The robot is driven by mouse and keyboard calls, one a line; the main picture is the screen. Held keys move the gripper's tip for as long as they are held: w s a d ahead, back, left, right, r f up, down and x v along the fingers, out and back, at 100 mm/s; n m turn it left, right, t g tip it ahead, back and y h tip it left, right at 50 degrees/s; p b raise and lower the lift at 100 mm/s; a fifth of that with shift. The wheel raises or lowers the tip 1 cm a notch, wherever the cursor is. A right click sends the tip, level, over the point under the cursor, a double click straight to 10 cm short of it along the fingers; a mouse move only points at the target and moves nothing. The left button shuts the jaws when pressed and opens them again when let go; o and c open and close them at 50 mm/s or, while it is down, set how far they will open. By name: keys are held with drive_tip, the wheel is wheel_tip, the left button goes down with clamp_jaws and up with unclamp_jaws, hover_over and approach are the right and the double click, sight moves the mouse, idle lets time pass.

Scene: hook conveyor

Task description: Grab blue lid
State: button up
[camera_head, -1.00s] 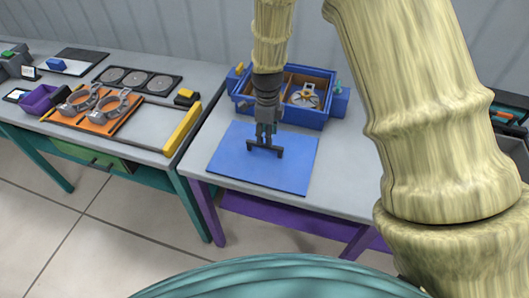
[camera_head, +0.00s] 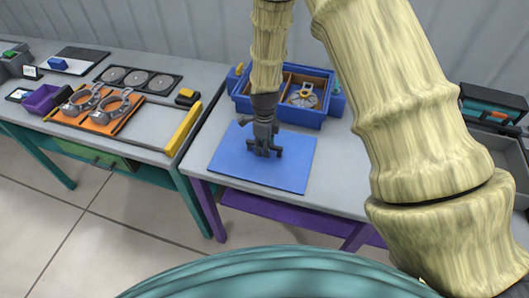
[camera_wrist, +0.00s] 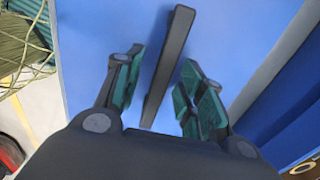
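The blue lid (camera_head: 285,177) is a flat blue square lying on the table in front of the blue box. It also fills much of the wrist view (camera_wrist: 90,50). A dark bar handle (camera_wrist: 168,65) stands out from the lid. My gripper (camera_head: 265,152) is over the middle of the lid. In the wrist view my gripper (camera_wrist: 155,90) is open, with one green-padded finger on each side of the handle. Neither finger visibly presses on the handle. In the head view my gripper hides part of the handle.
Behind the lid stands an open blue box (camera_head: 297,119) with compartments and a round part with a yellow centre. A second table at left holds an orange tray (camera_head: 112,122) with grey rings, a black tray (camera_head: 138,79) and a yellow bar (camera_head: 183,130). A grey bin stands at far right.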

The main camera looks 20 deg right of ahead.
clamp_jaws()
drive_tip(key=shift+r, duration=0.1)
